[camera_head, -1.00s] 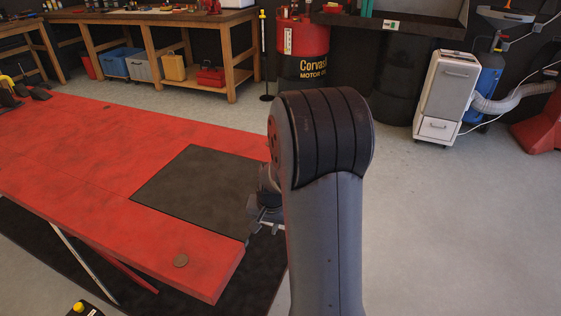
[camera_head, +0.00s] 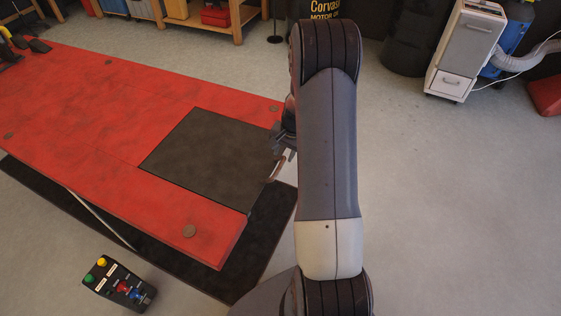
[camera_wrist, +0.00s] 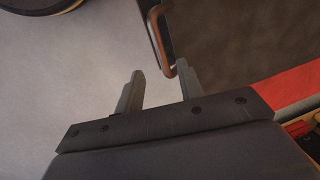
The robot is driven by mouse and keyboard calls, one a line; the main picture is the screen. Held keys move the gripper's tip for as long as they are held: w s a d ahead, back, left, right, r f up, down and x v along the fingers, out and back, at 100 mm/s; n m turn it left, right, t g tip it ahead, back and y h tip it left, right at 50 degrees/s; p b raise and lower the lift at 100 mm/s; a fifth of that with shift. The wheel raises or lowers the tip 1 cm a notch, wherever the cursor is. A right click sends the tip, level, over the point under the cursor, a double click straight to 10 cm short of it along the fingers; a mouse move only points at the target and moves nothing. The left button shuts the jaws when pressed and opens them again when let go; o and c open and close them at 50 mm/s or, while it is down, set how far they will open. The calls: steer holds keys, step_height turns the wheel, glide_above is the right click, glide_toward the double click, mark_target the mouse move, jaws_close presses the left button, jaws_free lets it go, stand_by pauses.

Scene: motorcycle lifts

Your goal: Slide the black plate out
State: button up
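The black plate (camera_head: 205,155) lies flush in the end of the red lift table (camera_head: 100,105). A copper-coloured handle (camera_head: 277,169) sticks out from the plate's right edge. The handle also shows in the wrist view (camera_wrist: 163,38), beside the dark plate surface (camera_wrist: 235,35). My gripper (camera_head: 279,150) is at that right edge, just beyond the handle and partly hidden by my arm. In the wrist view its two fingers (camera_wrist: 159,80) are apart, with nothing clasped. The handle's near end appears between the fingertips, closer to the right finger; I cannot tell its depth relative to them.
A control box (camera_head: 120,284) with coloured buttons is at the lower left. A dark mat (camera_head: 235,285) lies under the lift. A white cabinet (camera_head: 466,50) and dark drum (camera_head: 412,40) stand at the back.

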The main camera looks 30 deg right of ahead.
mark_target(279, 167)
steer(key=f, duration=0.4)
steer(key=w+a+f, duration=0.1)
steer(key=f, duration=0.2)
steer(key=shift+f+p, duration=0.1)
steer(key=shift+p, duration=0.25)
steer(key=shift+c, duration=0.4)
jaws_close()
